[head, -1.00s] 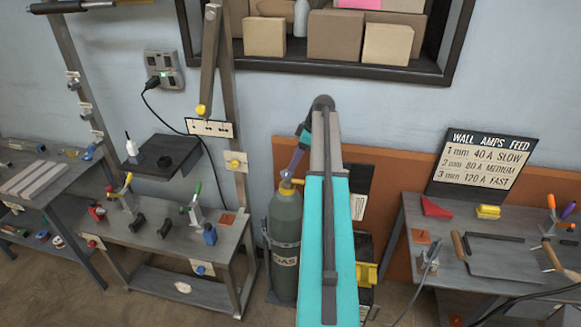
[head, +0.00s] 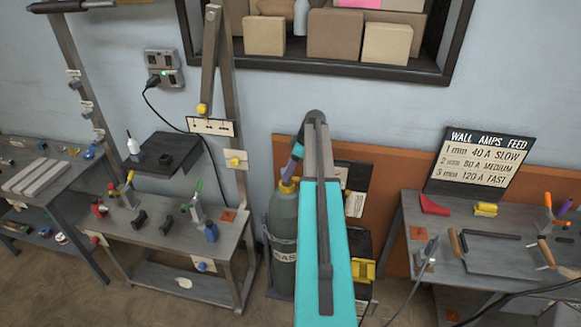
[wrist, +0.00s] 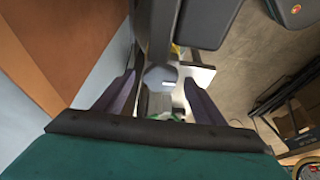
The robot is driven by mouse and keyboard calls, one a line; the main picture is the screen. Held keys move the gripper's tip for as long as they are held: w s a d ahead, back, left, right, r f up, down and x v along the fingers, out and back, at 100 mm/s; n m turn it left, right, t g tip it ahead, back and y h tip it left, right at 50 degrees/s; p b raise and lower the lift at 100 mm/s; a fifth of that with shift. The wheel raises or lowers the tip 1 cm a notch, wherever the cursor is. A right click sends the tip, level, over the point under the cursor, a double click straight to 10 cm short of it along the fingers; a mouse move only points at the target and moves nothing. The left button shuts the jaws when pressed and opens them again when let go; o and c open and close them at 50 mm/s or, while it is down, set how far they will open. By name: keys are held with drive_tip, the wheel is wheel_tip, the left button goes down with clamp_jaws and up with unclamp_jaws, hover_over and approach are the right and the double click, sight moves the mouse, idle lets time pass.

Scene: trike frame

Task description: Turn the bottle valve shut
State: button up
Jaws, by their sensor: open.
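The gas bottle (head: 283,222) is grey-green and stands upright on the floor by the wall, with a dark strap and a label partly reading "GAS". Its yellow valve (head: 288,186) shows at the top, just left of my arm. My gripper (wrist: 160,80) is open, with its two purple-grey fingers apart. In the head view one purple finger shows directly above the valve; the rest of the gripper is hidden behind my arm. In the wrist view a grey rounded piece (wrist: 158,77) lies between the fingers; I cannot tell whether it is part of the valve or whether anything touches.
A workbench with clamps (head: 170,235) stands left of the bottle. A dark machine with a yellow part (head: 363,270) is close on the right, behind my arm. A welding table (head: 480,245) stands farther right. An orange panel (head: 400,180) backs the bottle.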

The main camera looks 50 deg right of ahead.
drive_tip(key=c, duration=1)
drive_tip(key=shift+d, duration=0.35)
drive_tip(key=shift+c, duration=0.3)
drive_tip(key=shift+a+r, duration=0.1)
drive_tip(key=shift+a, duration=0.15)
